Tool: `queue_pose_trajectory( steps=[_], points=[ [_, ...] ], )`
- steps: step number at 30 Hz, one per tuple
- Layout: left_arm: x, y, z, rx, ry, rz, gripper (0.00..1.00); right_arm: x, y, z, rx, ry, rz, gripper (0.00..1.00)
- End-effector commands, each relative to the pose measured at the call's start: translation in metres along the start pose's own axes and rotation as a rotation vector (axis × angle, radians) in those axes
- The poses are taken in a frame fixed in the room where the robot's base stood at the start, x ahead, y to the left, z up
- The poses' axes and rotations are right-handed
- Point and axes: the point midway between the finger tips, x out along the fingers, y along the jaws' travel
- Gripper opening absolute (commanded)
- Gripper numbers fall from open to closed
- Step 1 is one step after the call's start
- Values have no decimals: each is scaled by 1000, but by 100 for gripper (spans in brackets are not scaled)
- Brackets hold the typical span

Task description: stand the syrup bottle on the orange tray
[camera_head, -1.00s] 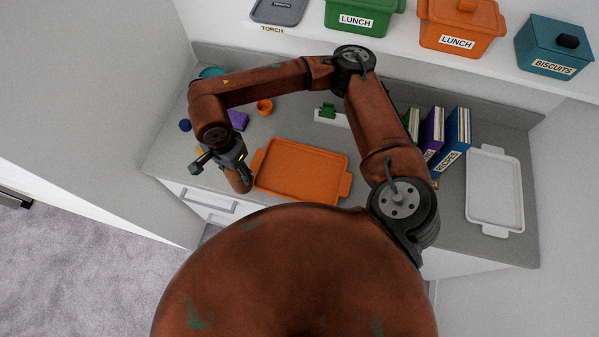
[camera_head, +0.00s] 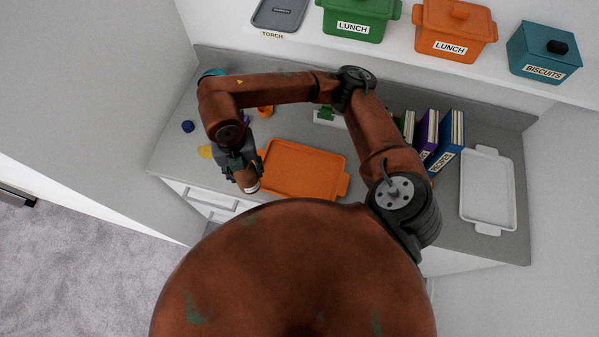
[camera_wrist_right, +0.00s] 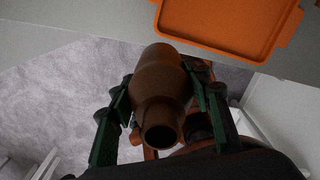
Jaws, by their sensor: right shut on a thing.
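The syrup bottle (camera_head: 247,180) is brown, with a pale band at its lower end in the head view. My right gripper (camera_head: 244,168) is shut on it, beside the left end of the orange tray (camera_head: 303,170). In the right wrist view the bottle (camera_wrist_right: 160,85) sits between the green fingers of the right gripper (camera_wrist_right: 162,100), its open mouth towards the camera. There, the floor shows behind the bottle, and the empty orange tray (camera_wrist_right: 230,22) is apart from it at upper right. My left gripper is not in view.
A white tray (camera_head: 488,190) lies on the right of the grey counter, beside several upright books (camera_head: 446,142). A dark blue item (camera_head: 187,126) and a yellow item (camera_head: 205,151) are at the left. Lidded boxes (camera_head: 450,28) stand on the shelf above.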

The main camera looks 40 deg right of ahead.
Motion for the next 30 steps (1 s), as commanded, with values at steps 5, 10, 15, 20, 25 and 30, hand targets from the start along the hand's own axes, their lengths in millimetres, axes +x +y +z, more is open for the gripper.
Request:
queue_pose_trajectory(
  steps=[5, 10, 15, 20, 25, 30],
  points=[
    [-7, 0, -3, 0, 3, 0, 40, -9, -6, -2, 418, -1, 2, 11],
    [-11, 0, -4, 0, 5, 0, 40, -14, -10, -3, 725, -2, 3, 11],
    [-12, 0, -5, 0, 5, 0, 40, -16, -13, -3, 885, -2, 5, 11],
    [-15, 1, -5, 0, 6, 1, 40, -9, -29, 5, 927, -2, 1, 11],
    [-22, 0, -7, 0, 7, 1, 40, 7, -63, 26, 930, -4, -3, 11],
    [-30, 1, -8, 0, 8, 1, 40, 25, -97, 46, 927, -5, -3, 11]
  ],
)
